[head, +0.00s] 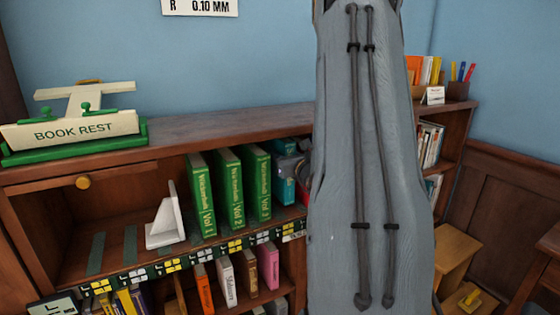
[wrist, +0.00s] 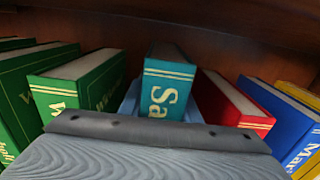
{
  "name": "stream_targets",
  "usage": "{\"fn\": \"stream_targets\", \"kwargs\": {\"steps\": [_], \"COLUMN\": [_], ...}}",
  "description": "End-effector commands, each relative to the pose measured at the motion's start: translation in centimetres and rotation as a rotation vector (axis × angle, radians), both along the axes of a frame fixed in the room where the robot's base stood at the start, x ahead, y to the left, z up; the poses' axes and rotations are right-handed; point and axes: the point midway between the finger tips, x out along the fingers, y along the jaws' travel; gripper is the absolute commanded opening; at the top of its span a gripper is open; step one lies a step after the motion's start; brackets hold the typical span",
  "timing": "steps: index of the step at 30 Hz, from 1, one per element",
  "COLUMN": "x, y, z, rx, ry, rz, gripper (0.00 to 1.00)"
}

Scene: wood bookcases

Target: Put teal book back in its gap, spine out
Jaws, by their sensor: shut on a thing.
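The teal book (wrist: 168,85) stands upright in the wrist view, its lettered spine facing the camera. It sits between a green book (wrist: 85,85) on the left and a red book (wrist: 232,103) on the right. My gripper (wrist: 160,112) is shut on it, with pale blue finger parts showing at both sides of the spine. In the head view the teal book (head: 284,189) shows partly at the right end of the green volumes, beside my grey gripper (head: 288,163). My arm hides the shelf to its right. How deep the book sits is hard to tell.
Green volumes (head: 230,190) and a white bookend (head: 166,224) stand left on the same shelf. A blue book (wrist: 283,115) is right of the red one. The shelf board above (wrist: 220,35) is close. A book rest (head: 75,130) stands on top of the bookcase.

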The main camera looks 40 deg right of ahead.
Motion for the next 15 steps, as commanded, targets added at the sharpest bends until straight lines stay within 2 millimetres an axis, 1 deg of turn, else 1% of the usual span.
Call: {"fn": "stream_targets", "kwargs": {"steps": [9, 15], "x": [0.0, 0.0], "y": [0.0, 0.0], "z": [-2.8, -3.2], "rx": [0.001, -0.002], "ry": [-0.002, -0.004], "rz": [-0.001, 0.000], "gripper": [0.00, 0.00]}}
